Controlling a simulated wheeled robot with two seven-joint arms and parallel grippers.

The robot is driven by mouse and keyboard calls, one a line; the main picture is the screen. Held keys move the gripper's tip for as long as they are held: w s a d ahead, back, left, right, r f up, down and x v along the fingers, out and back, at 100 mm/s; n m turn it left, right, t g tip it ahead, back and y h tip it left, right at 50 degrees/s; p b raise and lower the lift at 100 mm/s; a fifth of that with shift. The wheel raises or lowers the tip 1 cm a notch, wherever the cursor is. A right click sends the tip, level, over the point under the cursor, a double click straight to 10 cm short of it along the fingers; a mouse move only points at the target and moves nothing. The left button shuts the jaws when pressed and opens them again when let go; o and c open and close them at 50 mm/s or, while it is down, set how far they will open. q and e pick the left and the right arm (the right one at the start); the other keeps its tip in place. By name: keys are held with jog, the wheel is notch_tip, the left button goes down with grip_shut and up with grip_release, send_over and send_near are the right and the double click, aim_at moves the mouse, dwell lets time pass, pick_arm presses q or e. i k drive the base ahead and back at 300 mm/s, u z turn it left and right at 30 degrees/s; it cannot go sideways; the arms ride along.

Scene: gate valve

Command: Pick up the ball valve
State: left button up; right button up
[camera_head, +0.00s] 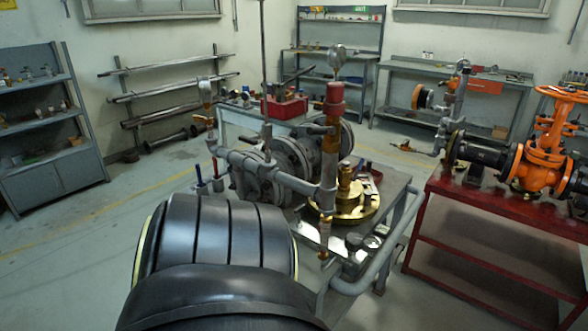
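I cannot tell for certain which part is the ball valve. On the grey cart (392,182) in the middle stands a grey pipe assembly (270,172) with large bolted flanges (292,160). An upright pipe with a red fitting (334,103) and a round gauge (337,54) rises from it. A brass flanged part (350,198) sits on the cart beside the pipes. Small round parts (371,241) lie near the cart's front edge. A large black rounded arm link, apparently mine, fills the lower left and hides part of the cart. Neither gripper shows.
A red table (480,200) on the right carries an orange gate valve (543,150) and pipework. The cart's grey handle rail (385,258) curves toward me. A grey shelf unit (45,120) stands at left, workbenches (450,85) at the back. The left floor (75,245) is clear.

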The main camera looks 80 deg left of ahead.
aim_at(345, 178)
jog(key=u, duration=0.7)
jog(key=i, duration=0.5)
